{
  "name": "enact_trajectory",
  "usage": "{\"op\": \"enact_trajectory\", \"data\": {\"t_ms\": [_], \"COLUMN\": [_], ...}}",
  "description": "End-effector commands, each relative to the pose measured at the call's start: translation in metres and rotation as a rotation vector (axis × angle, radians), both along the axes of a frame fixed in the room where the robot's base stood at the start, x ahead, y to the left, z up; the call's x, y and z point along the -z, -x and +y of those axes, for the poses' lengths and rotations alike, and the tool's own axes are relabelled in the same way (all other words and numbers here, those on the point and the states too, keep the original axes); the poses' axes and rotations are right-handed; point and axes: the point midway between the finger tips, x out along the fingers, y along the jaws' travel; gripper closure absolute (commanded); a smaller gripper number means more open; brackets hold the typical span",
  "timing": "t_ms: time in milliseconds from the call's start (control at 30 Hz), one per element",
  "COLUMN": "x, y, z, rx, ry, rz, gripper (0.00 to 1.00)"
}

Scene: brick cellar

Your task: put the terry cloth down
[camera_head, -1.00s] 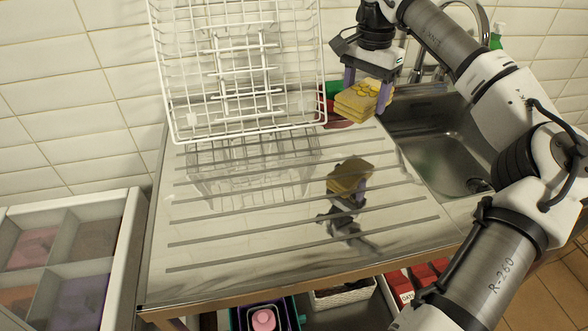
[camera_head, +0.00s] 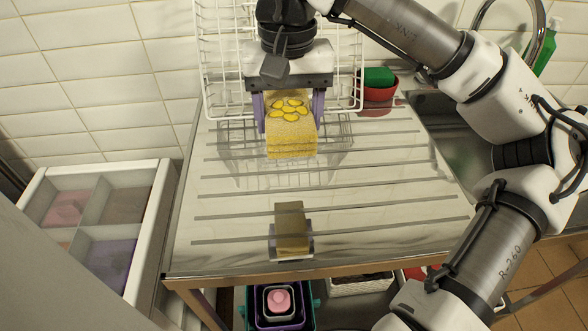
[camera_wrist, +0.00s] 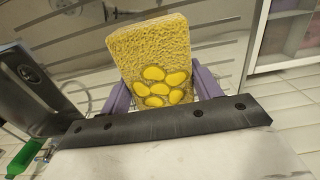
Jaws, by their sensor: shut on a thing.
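The yellow folded terry cloth (camera_head: 291,138), with a pattern of brighter yellow ovals, is between the purple fingers of my gripper (camera_head: 287,112). My gripper is shut on it and holds it above the steel draining board (camera_head: 390,215). The board mirrors the cloth and fingers below them. In the wrist view the cloth (camera_wrist: 165,60) sticks out beyond the fingers, its far end clear of them.
A white wire dish rack (camera_head: 222,70) stands behind my gripper against the tiles. A divided drawer tray (camera_head: 160,190) is at the left. The board's front is bare.

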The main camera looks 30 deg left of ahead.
Motion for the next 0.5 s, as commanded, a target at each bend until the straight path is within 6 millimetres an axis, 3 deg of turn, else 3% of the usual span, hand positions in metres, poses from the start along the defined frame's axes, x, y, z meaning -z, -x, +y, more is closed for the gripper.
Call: {"op": "enact_trajectory", "data": {"t_ms": [233, 500], "x": [0.061, 0.087], "y": [0.0, 0.0], "z": [-0.001, 0.0], "rx": [0.002, 0.002], "ry": [0.002, 0.001], "rz": [0.002, -0.001], "gripper": [0.55, 0.55]}}
